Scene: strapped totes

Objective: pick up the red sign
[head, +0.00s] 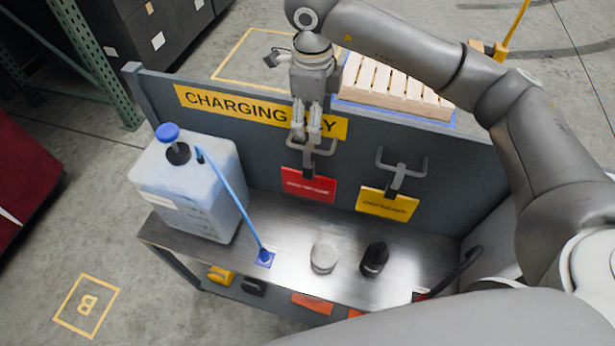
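The red sign (308,186) hangs upright on the grey back panel, below a grey forked hook (322,148). Its white lettering is too small to read. My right gripper (308,132) reaches down from above, in front of the yellow charging banner. Its two fingers are a little apart, with a narrow gap between them. The fingertips are at the hook, just above the red sign. I cannot tell whether they touch the hook. The sign's upper part near the hook is partly hidden. My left gripper is out of view.
A yellow sign (387,203) hangs on a second hook to the right. On the metal bench (285,226) stand a large bluish jug (190,195) with a hose, a clear round container (324,257) and a black-capped bottle (374,260). A wooden pallet (395,88) lies behind the panel.

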